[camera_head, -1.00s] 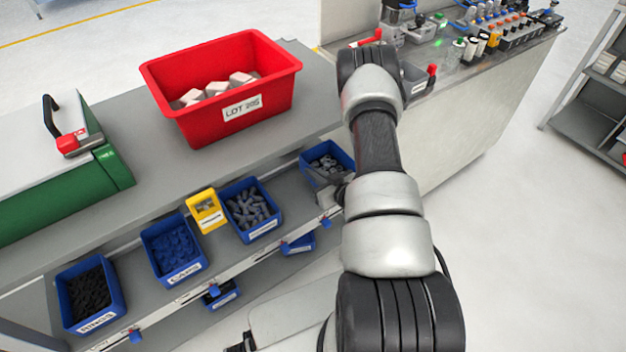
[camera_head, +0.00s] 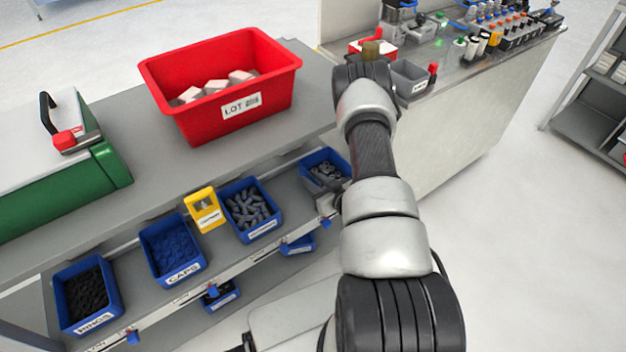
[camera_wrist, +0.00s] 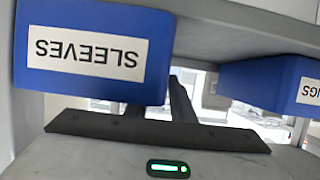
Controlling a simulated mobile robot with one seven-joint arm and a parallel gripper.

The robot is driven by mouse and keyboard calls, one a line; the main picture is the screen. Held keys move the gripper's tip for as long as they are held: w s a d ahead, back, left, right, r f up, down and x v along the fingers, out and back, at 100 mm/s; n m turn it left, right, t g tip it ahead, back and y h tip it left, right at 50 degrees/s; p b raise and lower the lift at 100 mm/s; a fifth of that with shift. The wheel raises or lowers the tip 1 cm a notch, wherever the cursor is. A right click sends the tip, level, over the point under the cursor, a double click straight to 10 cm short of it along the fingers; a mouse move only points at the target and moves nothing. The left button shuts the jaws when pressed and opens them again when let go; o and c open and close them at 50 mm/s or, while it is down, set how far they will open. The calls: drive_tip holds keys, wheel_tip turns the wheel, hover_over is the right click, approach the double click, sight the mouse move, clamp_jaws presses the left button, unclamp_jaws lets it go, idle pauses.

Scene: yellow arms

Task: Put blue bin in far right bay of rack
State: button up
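The blue bin (camera_head: 337,156) with grey parts sits at the right end of the upper rack shelf, partly behind my arm. In the wrist view, which is upside down, a blue bin (camera_wrist: 40,85) labelled SLEEVES fills the upper left, close to my gripper. My gripper (camera_wrist: 181,82) shows there as dark fingers beside that bin's edge. One finger is plain; the other is partly hidden, so I cannot tell whether they pinch anything. In the head view my gripper (camera_head: 327,203) is mostly hidden by my arm, at the front of the right bin. The rack (camera_head: 130,262) runs along the bench front.
Left of it on the shelf stand a blue bin (camera_head: 232,192) of grey pieces, a yellow bin (camera_head: 203,196), a CAPS bin (camera_head: 183,269) and a RINGS bin (camera_head: 92,322). A red LOT bin (camera_head: 190,122) stands above. Lower blue bins (camera_head: 300,246) sit beneath.

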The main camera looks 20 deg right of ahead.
drive_tip(key=shift+r, duration=0.1)
drive_tip(key=shift+r+p, duration=0.25)
drive_tip(key=shift+p, duration=0.1)
drive_tip(key=p+v, duration=0.1)
drive_tip(key=v, duration=1.1)
drive_tip(key=shift+f, duration=0.2)
